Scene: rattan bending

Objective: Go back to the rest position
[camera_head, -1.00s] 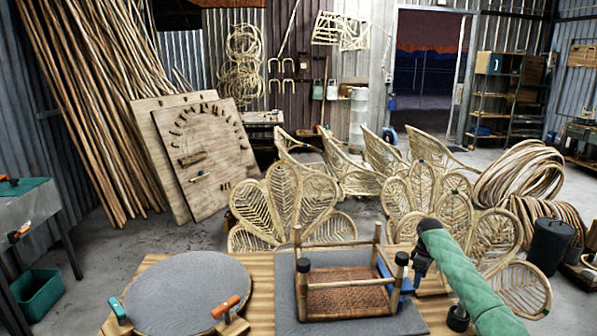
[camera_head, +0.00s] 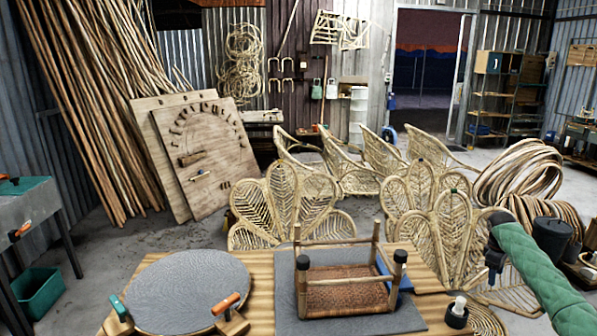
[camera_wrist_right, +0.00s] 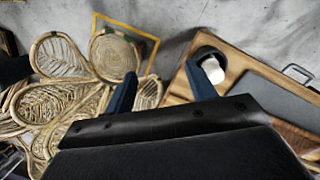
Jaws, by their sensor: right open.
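My right arm, in a green sleeve, enters the head view from the lower right. Its dark gripper (camera_head: 491,272) hangs down past the right side of the wooden workbench (camera_head: 262,290), in front of the rattan chairs. In the right wrist view the two blue fingers of this gripper (camera_wrist_right: 162,88) are spread apart with nothing between them. Beyond them lie woven rattan petals and the bench's corner. My left arm and gripper are not in view.
A small rattan stool frame (camera_head: 348,292) lies on a grey mat on the bench. Left of it is a round grey board (camera_head: 187,290) with clamps. A black cup with a white top (camera_head: 457,312) stands near the right edge. Several rattan chairs (camera_head: 437,235) stand behind.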

